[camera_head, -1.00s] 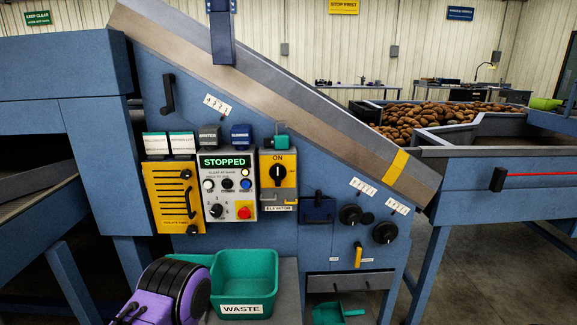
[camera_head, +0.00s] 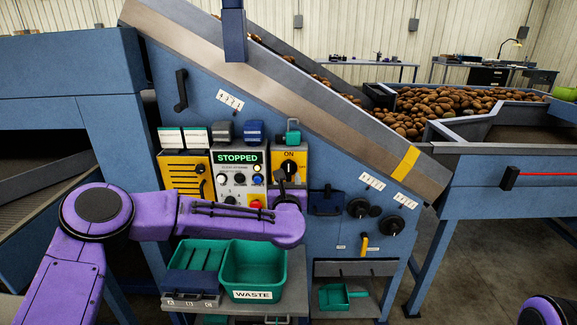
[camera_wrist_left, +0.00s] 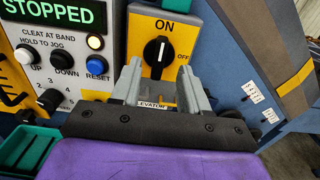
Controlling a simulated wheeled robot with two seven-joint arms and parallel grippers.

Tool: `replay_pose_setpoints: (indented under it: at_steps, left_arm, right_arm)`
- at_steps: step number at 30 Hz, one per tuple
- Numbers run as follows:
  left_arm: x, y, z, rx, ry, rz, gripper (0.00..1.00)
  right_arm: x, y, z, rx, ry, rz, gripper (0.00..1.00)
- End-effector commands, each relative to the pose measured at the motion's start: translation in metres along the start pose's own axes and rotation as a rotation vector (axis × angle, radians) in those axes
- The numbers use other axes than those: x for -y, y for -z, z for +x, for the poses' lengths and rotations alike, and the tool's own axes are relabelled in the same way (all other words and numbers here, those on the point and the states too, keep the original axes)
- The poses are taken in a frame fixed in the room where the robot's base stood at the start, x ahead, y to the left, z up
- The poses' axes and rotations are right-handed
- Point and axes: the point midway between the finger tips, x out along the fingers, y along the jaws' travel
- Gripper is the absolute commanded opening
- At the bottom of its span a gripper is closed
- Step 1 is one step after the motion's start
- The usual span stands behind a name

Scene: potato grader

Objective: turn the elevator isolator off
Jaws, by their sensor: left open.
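The elevator isolator is a yellow plate (camera_head: 301,157) on the blue machine panel, with a black rotary knob (camera_wrist_left: 157,51). In the left wrist view, the knob's white mark stands roughly upright, towards ON; OFF is printed at the right. The ELEVATOR label (camera_wrist_left: 152,105) shows below, between the fingers. My left gripper (camera_wrist_left: 161,75) is open and empty, its two fingers pointing at the plate just below the knob; I see no contact. In the head view my left gripper (camera_head: 287,187) partly covers the isolator's lower part. My right gripper is not in view.
Left of the isolator is a control panel (camera_head: 226,177) reading STOPPED, with buttons close by. A teal device (camera_head: 293,132) sits above the isolator. The green WASTE bin (camera_head: 253,282) stands below my left forearm.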

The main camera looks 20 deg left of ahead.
Motion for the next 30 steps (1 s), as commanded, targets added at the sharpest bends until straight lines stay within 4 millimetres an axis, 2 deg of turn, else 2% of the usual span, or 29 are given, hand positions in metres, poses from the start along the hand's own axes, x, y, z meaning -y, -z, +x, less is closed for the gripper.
replay_pose_setpoints:
  at_steps: [1,3,9,13,20,21,23,24,25,30]
  left_arm:
    - [0.0,-0.004,0.012,-0.001,-0.003,0.001,0.45]
    - [0.0,-0.003,0.028,-0.001,-0.002,0.003,0.45]
    - [0.001,-0.001,0.059,-0.002,0.001,0.003,0.45]
    - [0.001,0.001,0.067,-0.003,0.002,0.004,0.45]
    - [0.001,0.001,0.068,-0.002,0.003,0.004,0.45]
    - [0.001,0.001,0.068,-0.002,0.003,0.004,0.38]
    - [0.001,0.001,0.068,-0.002,0.003,0.005,0.19]
    - [0.001,0.001,0.068,-0.002,0.003,0.005,0.06]
    - [0.001,0.001,0.068,-0.002,0.003,0.005,0.0]
    - [0.001,0.001,0.068,-0.002,0.003,0.006,0.0]
  right_arm:
    - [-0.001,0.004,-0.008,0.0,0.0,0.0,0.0]
    - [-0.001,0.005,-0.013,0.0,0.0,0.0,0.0]
    - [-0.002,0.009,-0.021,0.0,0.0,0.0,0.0]
    - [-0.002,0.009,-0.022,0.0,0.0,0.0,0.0]
    - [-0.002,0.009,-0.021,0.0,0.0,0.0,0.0]
    - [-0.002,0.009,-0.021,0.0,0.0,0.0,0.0]
    - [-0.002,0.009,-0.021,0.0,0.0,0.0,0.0]
    - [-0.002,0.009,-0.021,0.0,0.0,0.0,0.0]
    - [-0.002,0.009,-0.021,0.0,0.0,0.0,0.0]
    - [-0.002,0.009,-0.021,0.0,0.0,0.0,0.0]
